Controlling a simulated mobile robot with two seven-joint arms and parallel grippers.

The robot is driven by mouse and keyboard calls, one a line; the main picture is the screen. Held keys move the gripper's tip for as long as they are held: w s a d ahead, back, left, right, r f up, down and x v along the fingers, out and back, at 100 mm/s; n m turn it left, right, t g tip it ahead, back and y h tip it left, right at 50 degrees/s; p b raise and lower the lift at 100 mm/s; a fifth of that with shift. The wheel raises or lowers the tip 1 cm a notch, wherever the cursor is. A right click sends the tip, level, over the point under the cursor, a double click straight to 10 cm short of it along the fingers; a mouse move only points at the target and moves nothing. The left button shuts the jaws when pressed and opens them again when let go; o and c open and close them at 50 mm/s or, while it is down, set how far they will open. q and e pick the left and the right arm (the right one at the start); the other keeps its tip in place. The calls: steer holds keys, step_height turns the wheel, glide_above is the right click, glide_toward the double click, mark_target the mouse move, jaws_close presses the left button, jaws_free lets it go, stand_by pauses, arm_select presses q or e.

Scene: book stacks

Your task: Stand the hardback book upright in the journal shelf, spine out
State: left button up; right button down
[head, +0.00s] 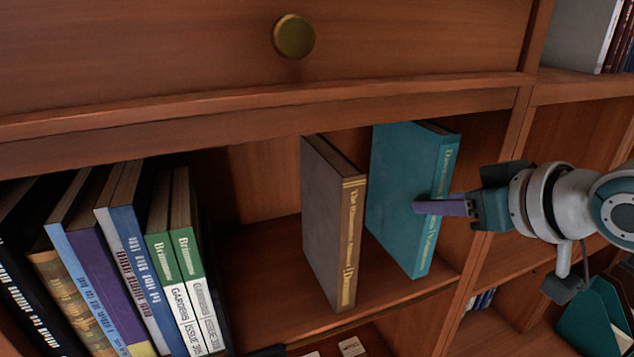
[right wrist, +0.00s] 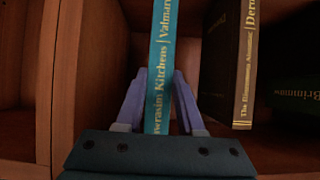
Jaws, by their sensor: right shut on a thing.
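The teal hardback book (head: 408,190) is upright inside the journal shelf (head: 278,245), near its right wall, with its gold-lettered spine facing out. I cannot tell whether its lower edge rests on the shelf board. My right gripper (head: 432,206) is at the spine with its purple fingers. In the right wrist view, the fingers are shut on the teal book (right wrist: 160,70), one on each side of the spine. A brown book (head: 333,225) stands upright to its left, apart from it, and also shows in the wrist view (right wrist: 229,60). My left gripper is not in view.
Several leaning books and journals (head: 130,255) fill the left of the shelf. A gap lies between them and the brown book. A drawer with a brass knob (head: 294,36) is above. A green file holder (head: 590,318) is at the lower right.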

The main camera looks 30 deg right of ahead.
mark_target(434, 220)
steer(key=shift+w+d+r, duration=0.1)
steer(key=shift+w+r, duration=0.1)
steer(key=shift+w, duration=0.4)
steer(key=shift+w+f+p, duration=0.1)
steer(key=shift+f+p, duration=0.55)
steer(key=shift+f, duration=1.2)
steer(key=shift+f, duration=0.2)
steer(key=c, duration=0.5)
jaws_free()
steer(key=shift+f, duration=0.1)
steer(key=shift+s+r, duration=0.2)
steer(key=shift+r, duration=0.05)
steer(key=b+v, duration=0.1)
steer(key=v, duration=1)
steer(key=s+a+f+n+g, duration=0.1)
steer(key=s+a+f+g, duration=0.1)
steer(key=s+a, duration=0.1)
steer(key=s+a+f+n+g+y, duration=0.1)
steer(key=s+a+f+g, duration=0.2)
steer(key=a, duration=0.3)
steer(key=s+a+f+n+g, duration=0.1)
steer(key=s+a+f+g, duration=0.1)
steer(key=s+a, duration=0.3)
steer(key=shift+f+g+y, duration=0.2)
steer(key=shift+g+y, duration=0.1)
steer(key=shift+g, duration=0.3)
